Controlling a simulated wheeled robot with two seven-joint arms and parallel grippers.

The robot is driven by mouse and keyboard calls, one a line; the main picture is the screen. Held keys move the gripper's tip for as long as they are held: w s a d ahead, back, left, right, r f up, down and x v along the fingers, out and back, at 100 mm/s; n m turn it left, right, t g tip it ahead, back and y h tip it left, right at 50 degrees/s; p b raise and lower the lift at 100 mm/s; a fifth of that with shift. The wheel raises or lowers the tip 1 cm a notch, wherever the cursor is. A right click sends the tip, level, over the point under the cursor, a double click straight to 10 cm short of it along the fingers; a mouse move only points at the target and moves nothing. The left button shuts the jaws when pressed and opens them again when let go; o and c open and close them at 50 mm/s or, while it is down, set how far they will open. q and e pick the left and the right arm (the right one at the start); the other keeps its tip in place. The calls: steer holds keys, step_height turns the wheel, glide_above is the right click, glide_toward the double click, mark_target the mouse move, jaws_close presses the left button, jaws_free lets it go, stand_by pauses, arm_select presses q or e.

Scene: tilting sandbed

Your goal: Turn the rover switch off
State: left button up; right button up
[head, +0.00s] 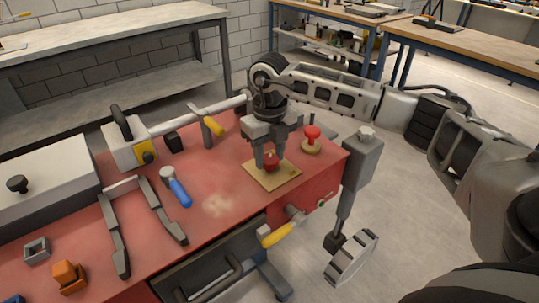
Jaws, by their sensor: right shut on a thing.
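My right gripper (267,160) comes in from the right and points down over the red table. Its fingers are shut on a small red knob (271,164) that sits on a square tan plate (287,177) near the table's right end. The fingers hide part of the knob, and I cannot tell its setting. I see no readable label that marks it as the rover switch. My left gripper is not in view.
A red mushroom-shaped knob (312,135) on a round base stands close behind the plate. A yellow-handled lever (278,235) sticks out of the front side. A blue-handled tool (180,191) and an orange block (69,277) lie left on the red tabletop (222,185).

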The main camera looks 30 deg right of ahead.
mark_target(270, 159)
steer(key=shift+r+n, duration=0.1)
steer(key=shift+n, duration=0.5)
steer(key=o, duration=1)
steer(key=shift+c, duration=0.2)
steer(key=shift+r, duration=0.1)
step_height(270, 159, up, 16)
steer(key=shift+b, duration=0.3)
